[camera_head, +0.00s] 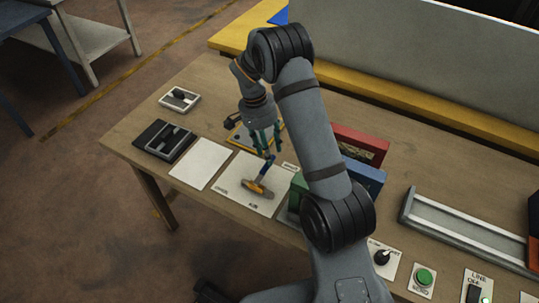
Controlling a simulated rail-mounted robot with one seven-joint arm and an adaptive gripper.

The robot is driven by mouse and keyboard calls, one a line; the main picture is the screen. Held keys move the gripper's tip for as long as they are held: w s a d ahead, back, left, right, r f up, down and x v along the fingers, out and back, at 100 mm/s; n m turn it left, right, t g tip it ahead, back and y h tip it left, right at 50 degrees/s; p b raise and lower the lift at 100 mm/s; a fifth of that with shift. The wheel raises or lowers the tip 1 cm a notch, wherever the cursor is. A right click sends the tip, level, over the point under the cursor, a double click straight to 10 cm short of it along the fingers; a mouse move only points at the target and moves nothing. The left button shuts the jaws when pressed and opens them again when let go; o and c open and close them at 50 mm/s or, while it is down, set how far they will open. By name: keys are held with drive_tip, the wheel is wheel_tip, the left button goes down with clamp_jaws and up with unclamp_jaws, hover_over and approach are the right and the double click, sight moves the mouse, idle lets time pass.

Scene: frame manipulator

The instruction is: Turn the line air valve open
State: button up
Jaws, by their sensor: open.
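A pale plate (232,181) with small printed labels, too small to read surely, lies on the workbench below my gripper. On it sits a yellow and dark lever-like part (257,188), which looks like the air valve's handle. A blue piece shows just above it, and I cannot tell whether it belongs to the valve or to my fingertips. My gripper (267,150) points down over the plate, open, with its fingers close above the yellow part. I cannot tell whether they touch it. My arm hides the plate's right surroundings.
Left of the plate lie a blank white sheet (201,163), a dark tray (163,141) and a small switch box (179,99). Red (360,146) and blue (364,177) bins stand behind my arm. A metal rail (465,232) and a green button (424,277) are at right.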

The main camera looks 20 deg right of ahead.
drive_tip(key=shift+s+d+f, duration=0.15)
drive_tip(key=shift+f, duration=1.25)
drive_tip(key=shift+c, duration=0.8)
clamp_jaws()
